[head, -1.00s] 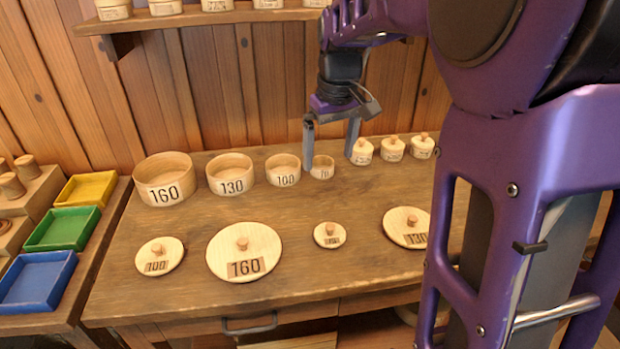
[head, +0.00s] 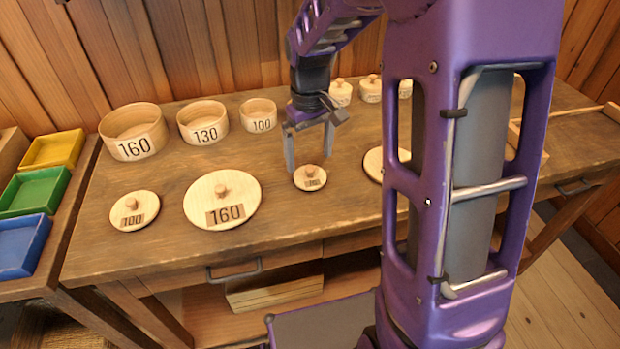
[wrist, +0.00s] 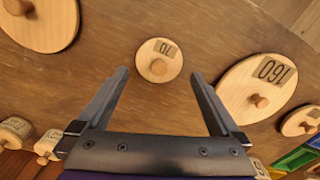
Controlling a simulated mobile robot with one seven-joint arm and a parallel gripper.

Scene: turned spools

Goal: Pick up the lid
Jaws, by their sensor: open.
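Several round wooden lids with knobs lie flat on the table. The smallest lid, marked 70 (head: 310,178), is just in front of my gripper (head: 308,163). The 160 lid (head: 222,199) and the 100 lid (head: 134,210) lie to its left. The 130 lid (head: 374,163) is mostly hidden behind my arm. In the wrist view, my gripper (wrist: 160,73) is open and empty, and the small lid (wrist: 158,51) shows ahead of and between its fingertips. It is apart from both fingers.
Round boxes marked 160 (head: 134,133), 130 (head: 203,123) and 100 (head: 258,115) stand along the back; the smallest box is hidden. Small knobbed pots (head: 341,92) stand right of them. Yellow, green and blue trays (head: 22,246) are at left.

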